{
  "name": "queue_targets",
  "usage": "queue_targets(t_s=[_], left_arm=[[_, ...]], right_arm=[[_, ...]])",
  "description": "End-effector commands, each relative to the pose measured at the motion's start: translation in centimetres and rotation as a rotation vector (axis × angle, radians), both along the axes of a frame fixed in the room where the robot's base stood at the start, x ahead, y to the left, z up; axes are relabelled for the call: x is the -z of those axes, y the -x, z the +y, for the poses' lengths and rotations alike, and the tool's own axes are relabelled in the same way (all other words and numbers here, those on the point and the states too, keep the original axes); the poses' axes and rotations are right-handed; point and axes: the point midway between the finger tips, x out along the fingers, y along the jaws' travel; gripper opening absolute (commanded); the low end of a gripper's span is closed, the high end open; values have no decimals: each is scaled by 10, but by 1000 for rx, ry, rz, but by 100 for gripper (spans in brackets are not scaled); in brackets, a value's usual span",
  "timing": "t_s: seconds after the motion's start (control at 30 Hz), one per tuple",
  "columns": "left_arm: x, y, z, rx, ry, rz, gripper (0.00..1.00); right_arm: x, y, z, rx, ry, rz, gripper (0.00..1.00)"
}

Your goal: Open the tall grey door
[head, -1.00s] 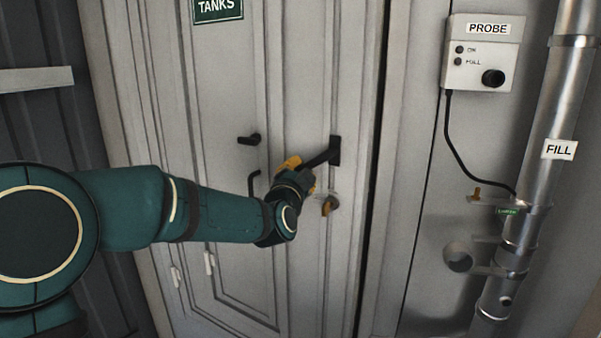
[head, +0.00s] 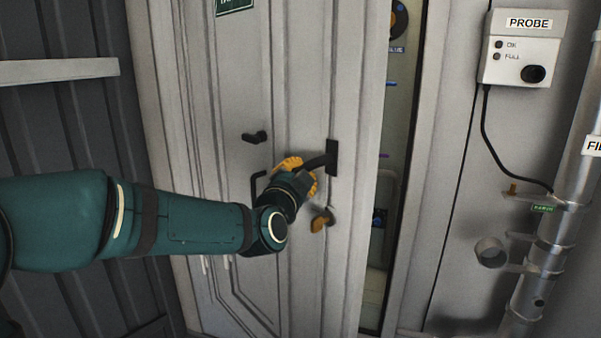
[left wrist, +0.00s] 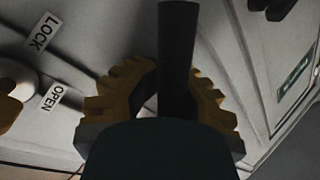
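The tall grey door (head: 305,90) stands ajar, with a narrow gap along its right edge in the head view. Its black lever handle (head: 332,158) sits near that edge. My left gripper (head: 304,172) is at the lever; in the left wrist view its yellow fingers (left wrist: 160,95) lie on both sides of the dark lever bar (left wrist: 177,60) and appear closed around it. A brass lock knob (head: 321,220) is below the handle. The LOCK label (left wrist: 41,32) and OPEN label (left wrist: 52,97) show beside it in the wrist view. My right gripper is not in view.
Through the gap, the lit interior (head: 385,200) shows shelving or pipes and coloured items. A PROBE box (head: 518,48) with a hanging cable and a steel fill pipe (head: 570,200) are on the right wall. A shelf (head: 60,71) juts out at left.

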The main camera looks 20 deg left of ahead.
Motion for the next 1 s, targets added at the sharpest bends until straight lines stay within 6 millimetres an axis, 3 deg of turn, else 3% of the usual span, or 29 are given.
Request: queue_targets(t_s=[0.03,0.13,0.63,0.77,1.0], left_arm=[[7,0,-9,18,-4,16,18],[6,0,-8,18,-4,16,50],[4,7,-5,9,-2,7,50],[6,26,-6,9,-1,8,50],[12,75,-10,11,-2,7,50]], right_arm=[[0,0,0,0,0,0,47],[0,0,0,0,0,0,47],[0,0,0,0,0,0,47],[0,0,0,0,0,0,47],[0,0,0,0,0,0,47]])
